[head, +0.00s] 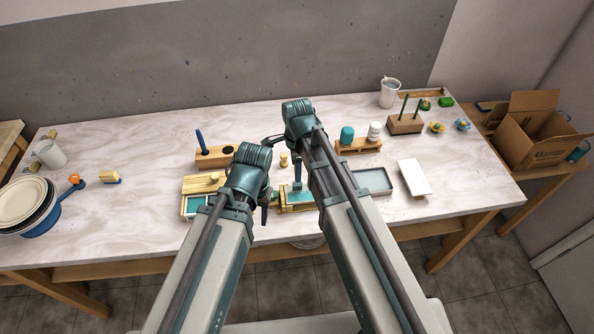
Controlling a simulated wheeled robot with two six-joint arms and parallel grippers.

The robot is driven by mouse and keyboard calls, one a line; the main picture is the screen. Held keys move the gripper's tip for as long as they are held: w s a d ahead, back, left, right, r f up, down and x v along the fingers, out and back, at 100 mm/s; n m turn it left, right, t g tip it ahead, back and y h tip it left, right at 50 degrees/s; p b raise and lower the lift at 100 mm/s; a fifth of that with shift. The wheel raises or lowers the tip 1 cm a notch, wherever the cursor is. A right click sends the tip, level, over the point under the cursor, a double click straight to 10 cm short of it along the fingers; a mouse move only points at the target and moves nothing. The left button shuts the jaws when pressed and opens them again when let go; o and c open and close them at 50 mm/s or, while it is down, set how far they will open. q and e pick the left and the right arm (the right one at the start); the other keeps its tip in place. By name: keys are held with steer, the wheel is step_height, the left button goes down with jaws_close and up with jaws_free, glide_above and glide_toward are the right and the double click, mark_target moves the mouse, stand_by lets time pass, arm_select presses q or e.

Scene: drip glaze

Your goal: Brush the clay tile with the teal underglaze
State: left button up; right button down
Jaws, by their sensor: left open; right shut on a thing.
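A teal-topped slab (297,195), which looks like the clay tile, lies on a wooden frame (298,208) at the table's front middle, partly hidden by my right arm. My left gripper (264,213) is open and points down between box and tile. A teal jar (347,134) stands on a wooden rack (358,147).
A wooden block (214,160) holds a blue-handled brush (200,141). A grey tray (374,181) and a white slab (413,177) lie at right. A block with green sticks (405,125) stands behind them. Stacked plates (22,203) are far left. The left-centre tabletop is mostly free.

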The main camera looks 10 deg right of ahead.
steer(key=shift+w+d, duration=0.1)
steer(key=shift+d, duration=1.35)
steer(key=shift+d, duration=1.55)
steer(key=shift+w+d, duration=0.15)
steer(key=shift+d, duration=1.3)
steer(key=shift+d, duration=0.15)
steer(key=shift+d, duration=0.2)
steer(key=shift+a, duration=0.15)
